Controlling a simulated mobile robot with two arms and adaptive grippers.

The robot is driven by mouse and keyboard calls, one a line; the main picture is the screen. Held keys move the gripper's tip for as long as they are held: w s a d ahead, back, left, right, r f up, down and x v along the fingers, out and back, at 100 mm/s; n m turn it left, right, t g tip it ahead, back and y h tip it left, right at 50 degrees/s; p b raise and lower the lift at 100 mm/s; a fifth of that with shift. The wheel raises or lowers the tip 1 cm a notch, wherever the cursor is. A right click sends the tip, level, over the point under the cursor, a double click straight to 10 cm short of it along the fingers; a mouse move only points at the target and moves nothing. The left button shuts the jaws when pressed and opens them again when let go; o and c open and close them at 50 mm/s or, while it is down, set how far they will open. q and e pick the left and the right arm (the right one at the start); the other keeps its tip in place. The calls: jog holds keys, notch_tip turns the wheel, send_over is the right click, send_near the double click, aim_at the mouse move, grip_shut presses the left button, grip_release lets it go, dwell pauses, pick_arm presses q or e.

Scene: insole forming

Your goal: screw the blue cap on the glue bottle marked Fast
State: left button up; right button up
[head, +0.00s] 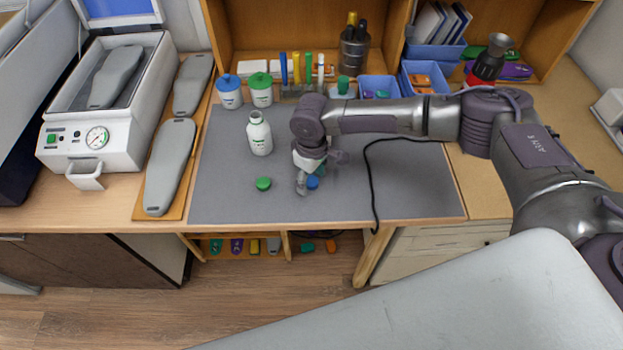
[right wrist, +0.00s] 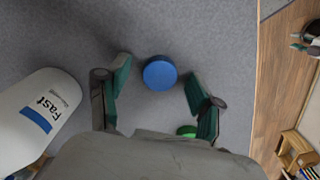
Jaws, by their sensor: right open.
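The blue cap (head: 313,183) lies on the grey mat. In the right wrist view the blue cap (right wrist: 160,73) sits between and just beyond the spread fingertips, seemingly untouched. My right gripper (right wrist: 158,92) is open and empty; in the head view my right gripper (head: 306,184) points down beside the cap and partly covers it. A white bottle marked Fast (right wrist: 38,112), with a blue stripe, is at the left of the right wrist view. In the head view an uncapped white bottle (head: 260,136) stands upright; its lettering is too small to read. My left gripper is out of view.
A green cap (head: 263,184) lies on the mat (head: 225,190) left of the blue cap. A black cable (head: 373,180) crosses the mat on the right. Two lidded jars (head: 261,90), markers and blue bins (head: 379,87) line the back. The mat's left front is clear.

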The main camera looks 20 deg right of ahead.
aim_at(311, 180)
jog(key=c, duration=0.8)
jog(key=shift+r, duration=0.1)
jog(key=shift+r+b, duration=0.3)
jog(key=shift+r, duration=0.25)
notch_tip(311, 180, up, 3)
jog(key=shift+f+b, duration=0.1)
jog(key=shift+b, duration=0.5)
jog(key=s+d+r, duration=0.1)
jog(key=s+r, duration=0.1)
jog(key=s, duration=0.1)
jog(key=s+d+r+b, duration=0.1)
jog(key=s+r, duration=0.1)
jog(key=s, duration=0.2)
jog(key=s+d+r, duration=0.1)
jog(key=s+r, duration=0.2)
jog(key=s, duration=0.1)
jog(key=shift+s+d+b, duration=0.1)
jog(key=shift+d+b, duration=0.25)
jog(key=shift+b, duration=0.05)
